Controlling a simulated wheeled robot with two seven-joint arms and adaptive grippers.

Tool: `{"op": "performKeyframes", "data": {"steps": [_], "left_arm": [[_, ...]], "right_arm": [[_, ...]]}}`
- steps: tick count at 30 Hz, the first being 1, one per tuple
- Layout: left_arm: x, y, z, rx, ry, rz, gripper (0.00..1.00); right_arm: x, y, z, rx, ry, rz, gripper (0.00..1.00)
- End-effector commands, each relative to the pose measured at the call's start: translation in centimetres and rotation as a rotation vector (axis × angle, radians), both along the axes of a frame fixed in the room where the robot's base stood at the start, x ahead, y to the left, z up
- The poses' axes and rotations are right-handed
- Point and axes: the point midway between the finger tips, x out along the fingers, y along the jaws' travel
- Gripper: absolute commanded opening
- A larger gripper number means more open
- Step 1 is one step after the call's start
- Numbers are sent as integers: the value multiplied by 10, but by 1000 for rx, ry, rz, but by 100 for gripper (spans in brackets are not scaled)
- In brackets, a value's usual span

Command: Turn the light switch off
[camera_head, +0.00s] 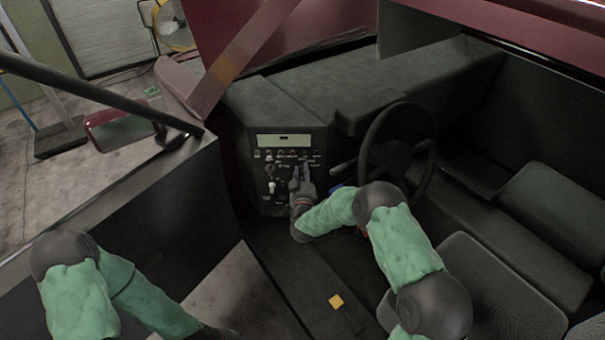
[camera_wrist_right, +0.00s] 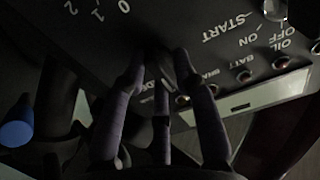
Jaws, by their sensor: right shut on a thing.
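The black dashboard panel (camera_head: 262,168) stands at the center of the head view, with rows of small switches and printed labels. My right gripper (camera_head: 300,172) is at its lower right part. In the right wrist view the purple-grey fingers of this gripper (camera_wrist_right: 158,62) are closed around a dark knob (camera_wrist_right: 157,52), mostly hidden between the fingertips, beside the upside-down marks 0, 1 and 2. This appears to be the light switch; its exact setting is hidden. My left arm is low at the left; its gripper is too dark and cropped to read.
A black steering wheel (camera_head: 398,140) stands just right of my right gripper. In the wrist view a blue knob (camera_wrist_right: 16,133) and labelled indicators (camera_wrist_right: 281,62) sit near the fingers. Seats (camera_head: 548,205) fill the right side.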

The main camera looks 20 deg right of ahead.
Motion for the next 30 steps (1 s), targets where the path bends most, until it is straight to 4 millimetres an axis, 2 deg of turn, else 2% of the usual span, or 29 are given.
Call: {"op": "performKeyframes", "data": {"steps": [10,11,12,23,26,30], "left_arm": [[0,0,0,0,0,0,40],[0,0,0,0,0,0,40],[0,0,0,0,0,0,40],[0,0,0,0,0,0,40],[0,0,0,0,0,0,40],[0,0,0,0,0,0,40]], "right_arm": [[-2,-4,-4,-2,8,-10,0],[-2,-4,-4,-2,8,-10,32],[-2,-4,-4,-2,8,-10,43],[-2,-1,-1,-2,4,-4,44],[-9,1,-1,-2,3,-3,44],[-29,6,-1,-2,5,-2,44]]}}
